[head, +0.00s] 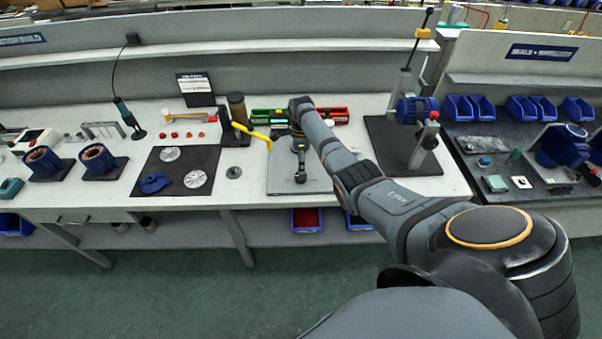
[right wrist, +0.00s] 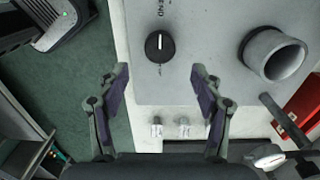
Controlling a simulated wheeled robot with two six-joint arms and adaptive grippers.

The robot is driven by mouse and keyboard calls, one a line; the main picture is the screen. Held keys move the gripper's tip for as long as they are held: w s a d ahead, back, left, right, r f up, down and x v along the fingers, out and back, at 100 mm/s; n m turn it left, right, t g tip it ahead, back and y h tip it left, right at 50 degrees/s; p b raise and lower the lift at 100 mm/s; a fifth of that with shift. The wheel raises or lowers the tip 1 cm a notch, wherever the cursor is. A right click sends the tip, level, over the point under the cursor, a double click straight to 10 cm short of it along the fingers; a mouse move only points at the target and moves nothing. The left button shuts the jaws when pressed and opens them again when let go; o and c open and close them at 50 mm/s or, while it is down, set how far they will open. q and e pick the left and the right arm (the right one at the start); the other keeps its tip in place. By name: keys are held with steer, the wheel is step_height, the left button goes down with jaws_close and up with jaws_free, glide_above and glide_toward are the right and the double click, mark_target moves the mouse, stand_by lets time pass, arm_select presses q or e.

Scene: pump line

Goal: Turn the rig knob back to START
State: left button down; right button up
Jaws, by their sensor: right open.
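The rig knob (right wrist: 160,46) is a round black dial with a white pointer line on the rig's grey top face (right wrist: 205,30). Its line points up in the right wrist view, toward a label partly cut off that reads "END". A small mark below the knob is too small to read. My right gripper (right wrist: 161,76) is open and empty, its two fingers apart, with the knob showing in the gap just beyond the fingertips. In the head view my right gripper (head: 300,172) hangs over the grey rig area, and the knob cannot be made out there. My left gripper is not in view.
A grey pipe stub (right wrist: 275,53) rises right of the knob. Two small metal fittings (right wrist: 170,128) sit near the rig's edge.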

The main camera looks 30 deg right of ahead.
mark_target(301, 177)
step_height(301, 177, down, 7)
steer(key=shift+w+a+f+b, duration=0.1)
steer(key=shift+b, duration=0.95)
steer(key=c, duration=1.2)
steer(key=shift+o, duration=0.2)
